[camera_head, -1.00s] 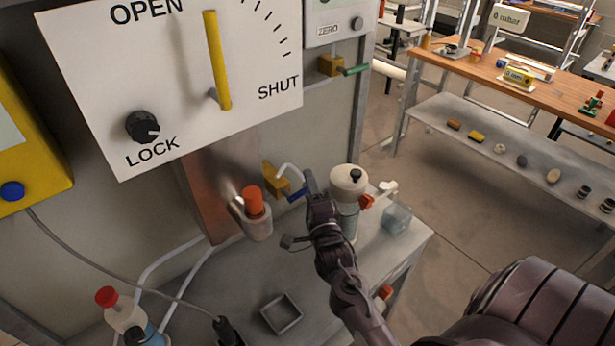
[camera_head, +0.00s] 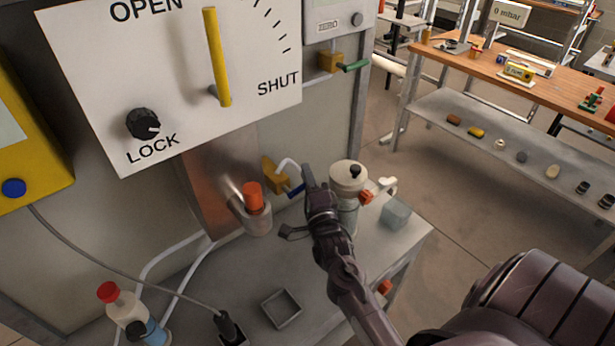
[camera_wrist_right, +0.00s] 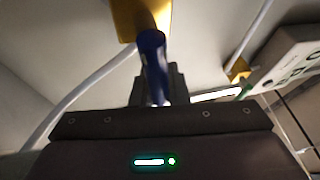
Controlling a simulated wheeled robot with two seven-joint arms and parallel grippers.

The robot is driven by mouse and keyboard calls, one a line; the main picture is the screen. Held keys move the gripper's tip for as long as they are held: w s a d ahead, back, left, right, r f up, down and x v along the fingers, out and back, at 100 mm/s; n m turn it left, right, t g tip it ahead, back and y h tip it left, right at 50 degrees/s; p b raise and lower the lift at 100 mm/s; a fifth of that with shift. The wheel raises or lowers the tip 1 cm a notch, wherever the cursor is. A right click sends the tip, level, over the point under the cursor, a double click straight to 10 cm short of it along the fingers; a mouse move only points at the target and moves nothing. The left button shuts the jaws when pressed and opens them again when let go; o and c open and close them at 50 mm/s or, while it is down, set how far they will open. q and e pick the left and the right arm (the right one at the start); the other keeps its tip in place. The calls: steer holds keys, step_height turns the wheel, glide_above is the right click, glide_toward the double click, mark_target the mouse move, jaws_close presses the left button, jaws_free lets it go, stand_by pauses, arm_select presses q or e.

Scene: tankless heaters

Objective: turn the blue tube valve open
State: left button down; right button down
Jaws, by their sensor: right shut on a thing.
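The blue tube valve has a yellow body (camera_head: 273,174) on the grey panel, with a white tube curving from it. In the right wrist view the blue handle (camera_wrist_right: 152,62) runs from the yellow body (camera_wrist_right: 138,18) down between the fingers of my right gripper (camera_wrist_right: 157,90). The gripper is shut on the handle, and the fingertips partly hide its end. My left gripper is not in view.
A white-lidded container (camera_head: 347,180) stands close to the right of my right gripper. An orange-capped vessel (camera_head: 254,205) is on the left. A small grey tray (camera_head: 281,308) lies on the bench below. Another valve with a green handle (camera_head: 354,66) is higher on the panel.

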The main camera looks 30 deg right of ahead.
steer(key=a+r+n+t+y+b, duration=0.1)
steer(key=n+y, duration=0.4)
steer(key=n, duration=0.6)
steer(key=a+r+n+t+y+b, duration=0.1)
steer(key=a+r+n+y, duration=0.3)
steer(key=n, duration=0.7)
steer(key=shift+s+a+n+t+y+b, duration=0.2)
steer(key=shift+a+n+t+y+b, duration=0.15)
steer(key=shift+y, duration=0.95)
steer(key=shift+d, duration=0.1)
steer(key=c, duration=1.4)
jaws_free()
